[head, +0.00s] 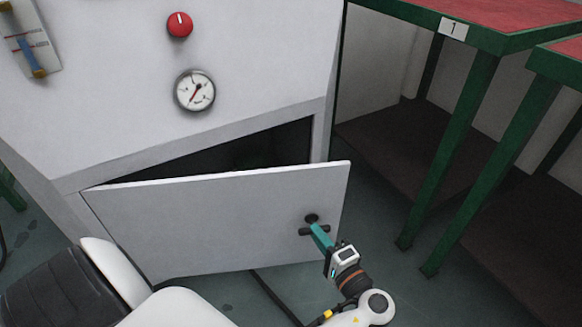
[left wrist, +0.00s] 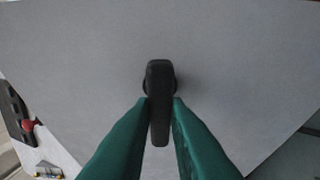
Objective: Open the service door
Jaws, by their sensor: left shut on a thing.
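The service door (head: 210,225) is a light grey panel low on the front of the generator cabinet (head: 120,90). It stands partly open, with a dark gap (head: 240,150) along its top and right side. Its black handle (head: 308,228) is near the door's right edge. My left gripper (head: 314,228) has teal fingers and is shut on the handle. In the left wrist view the black handle (left wrist: 160,90) sits between the two fingertips, in front of the grey door (left wrist: 230,50). My right gripper does not show.
A red knob (head: 180,25) and a round gauge (head: 195,91) are on the cabinet above the door. A green-legged table (head: 480,85) with a red top stands at the right. A dark cable (head: 272,295) lies on the floor below the door.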

